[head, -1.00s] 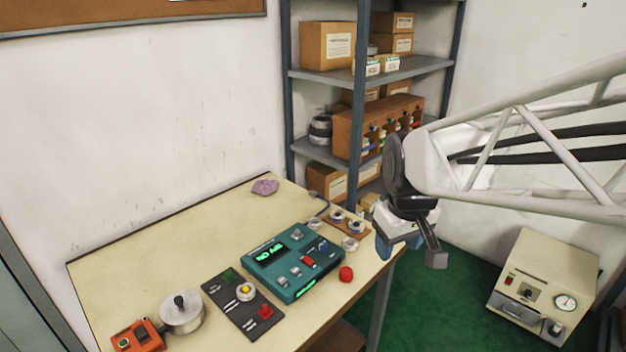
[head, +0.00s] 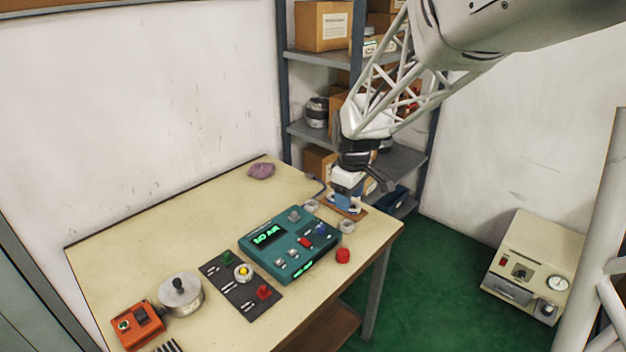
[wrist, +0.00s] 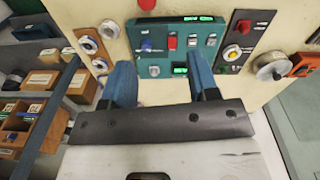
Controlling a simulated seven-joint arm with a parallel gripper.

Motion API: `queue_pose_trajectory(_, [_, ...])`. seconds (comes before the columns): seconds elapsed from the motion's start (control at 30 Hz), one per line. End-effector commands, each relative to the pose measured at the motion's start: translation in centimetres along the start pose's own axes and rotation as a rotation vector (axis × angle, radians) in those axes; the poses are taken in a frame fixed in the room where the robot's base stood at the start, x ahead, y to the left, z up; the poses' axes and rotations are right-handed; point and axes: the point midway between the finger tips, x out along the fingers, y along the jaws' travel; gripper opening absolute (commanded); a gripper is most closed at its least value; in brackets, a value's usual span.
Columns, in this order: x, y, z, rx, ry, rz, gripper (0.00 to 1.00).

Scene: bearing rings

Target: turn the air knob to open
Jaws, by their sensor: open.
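A teal control box (head: 262,262) with a lit green display stands on the table. It carries a blue knob (head: 321,230), a red switch (head: 305,243), a grey knob (head: 294,216) and small grey switches. The display seems to read "LO AIR"; I cannot read which knob is labelled air. The box also shows in the wrist view (wrist: 222,62), with the blue knob (wrist: 147,45) beyond and between my fingers. My gripper (head: 346,204) is open and empty, near the wooden ring board at the table's far right. Its blue fingers (wrist: 160,66) are spread apart.
The wooden board (head: 354,214) with rings lies beside the box. A red ball-like knob (head: 343,256) is in front. A dark panel (head: 240,285), a metal pot (head: 181,294) and an orange device (head: 137,325) stand left. A shelf (head: 300,130) stands behind.

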Motion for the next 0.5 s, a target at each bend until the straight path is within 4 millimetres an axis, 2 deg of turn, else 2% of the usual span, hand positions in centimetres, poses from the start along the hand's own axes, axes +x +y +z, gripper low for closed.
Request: queue_pose_trajectory(0.5, [8.6,4.7,-8.0,-0.287,-0.031,-0.050,0.54])
